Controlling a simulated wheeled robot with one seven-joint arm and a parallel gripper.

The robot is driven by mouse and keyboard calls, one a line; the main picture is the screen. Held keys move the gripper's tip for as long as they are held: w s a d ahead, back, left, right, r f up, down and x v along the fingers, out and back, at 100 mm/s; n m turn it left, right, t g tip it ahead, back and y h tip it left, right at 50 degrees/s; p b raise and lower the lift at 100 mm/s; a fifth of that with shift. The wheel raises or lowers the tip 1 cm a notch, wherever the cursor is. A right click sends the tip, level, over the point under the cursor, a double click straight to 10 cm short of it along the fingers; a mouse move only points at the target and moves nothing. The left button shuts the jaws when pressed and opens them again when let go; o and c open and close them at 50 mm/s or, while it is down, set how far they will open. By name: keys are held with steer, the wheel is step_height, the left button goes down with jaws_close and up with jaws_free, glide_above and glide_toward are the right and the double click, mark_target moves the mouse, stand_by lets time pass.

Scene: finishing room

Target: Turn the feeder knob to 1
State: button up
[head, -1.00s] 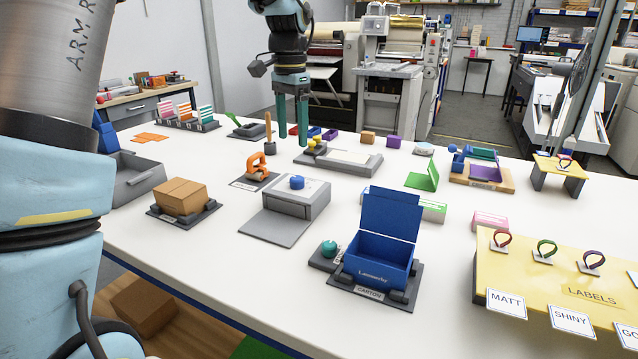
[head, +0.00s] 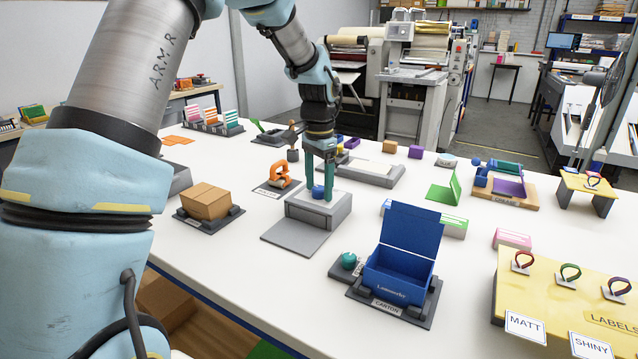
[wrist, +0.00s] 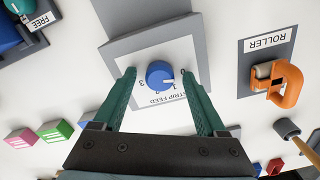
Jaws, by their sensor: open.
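The blue feeder knob (wrist: 159,74) sits on the grey strip feeder box (head: 325,213), on a white panel lettered STRIP FEED with the digits 0 to 3 around the knob. A pale mark on the knob points to the right, near the 0 and 1; I cannot tell exactly which. My gripper (head: 319,188) points down at the knob, also seen in the wrist view (wrist: 158,72). It is open, one finger on each side of the knob with gaps between. In the head view the fingers partly hide the knob.
An orange tape roller (head: 282,178) stands to the left of the feeder. A brown box (head: 206,201) sits further left in front. An open blue carton (head: 402,266) stands in front to the right. A grey tray (head: 372,172) lies behind the feeder.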

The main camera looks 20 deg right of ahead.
steer(key=shift+c, duration=0.2)
jaws_close()
stand_by(0.3)
steer(key=shift+r+m, duration=0.1)
steer(key=shift+m, duration=0.3)
steer(key=m+p, duration=0.2)
steer(key=m, duration=0.2)
steer(key=shift+m+p, duration=1.1)
steer(key=shift+m, duration=1.3)
steer(key=shift+o, duration=0.2)
jaws_free()
